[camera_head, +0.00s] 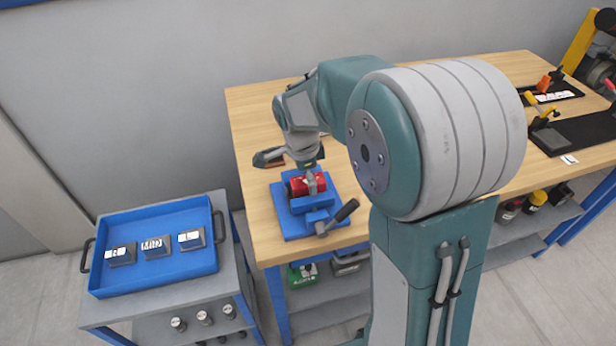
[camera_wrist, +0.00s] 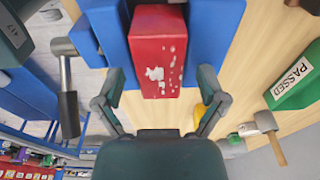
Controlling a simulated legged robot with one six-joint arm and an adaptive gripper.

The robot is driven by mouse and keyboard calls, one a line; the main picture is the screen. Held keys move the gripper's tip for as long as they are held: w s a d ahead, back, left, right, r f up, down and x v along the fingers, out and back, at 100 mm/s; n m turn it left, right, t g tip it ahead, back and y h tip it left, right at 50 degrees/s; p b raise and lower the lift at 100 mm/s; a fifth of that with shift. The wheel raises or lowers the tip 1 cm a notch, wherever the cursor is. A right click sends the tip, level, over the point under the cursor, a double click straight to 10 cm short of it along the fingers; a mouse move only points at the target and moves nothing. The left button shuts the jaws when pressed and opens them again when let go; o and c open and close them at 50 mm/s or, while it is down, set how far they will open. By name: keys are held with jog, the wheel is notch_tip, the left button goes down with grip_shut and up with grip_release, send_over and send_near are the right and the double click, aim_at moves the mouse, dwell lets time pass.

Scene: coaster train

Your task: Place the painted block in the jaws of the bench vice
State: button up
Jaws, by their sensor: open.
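The painted block (camera_wrist: 160,52) is red with chipped white patches. In the wrist view it sits between the blue jaws of the bench vice (camera_wrist: 214,32); whether they press on it I cannot tell. In the head view the red block (camera_head: 296,187) lies in the blue vice (camera_head: 292,226) at the bench's near left corner. My gripper (camera_wrist: 160,84) is open, with one finger on each side of the block's near end and gaps showing. In the head view my gripper (camera_head: 310,168) is over the block, its fingers partly hidden.
The vice handle (camera_head: 339,216) sticks out toward the right. A blue tray (camera_head: 205,263) with three labelled blocks stands on a lower cart at left. A green "PASSED" piece (camera_wrist: 297,77) and a wooden-handled tool (camera_wrist: 270,135) lie at right in the wrist view.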

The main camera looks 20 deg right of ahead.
aim_at(301, 182)
jog(key=shift+a+r, duration=0.15)
notch_tip(301, 182, up, 12)
jog(key=a, duration=0.1)
jog(key=s+d+n+t+y, duration=0.1)
jog(key=s+n+t, duration=0.4)
jog(key=s+n, duration=1.3)
jog(key=s, duration=0.3)
jog(key=shift+t, duration=0.3)
jog(key=shift+r, duration=0.1)
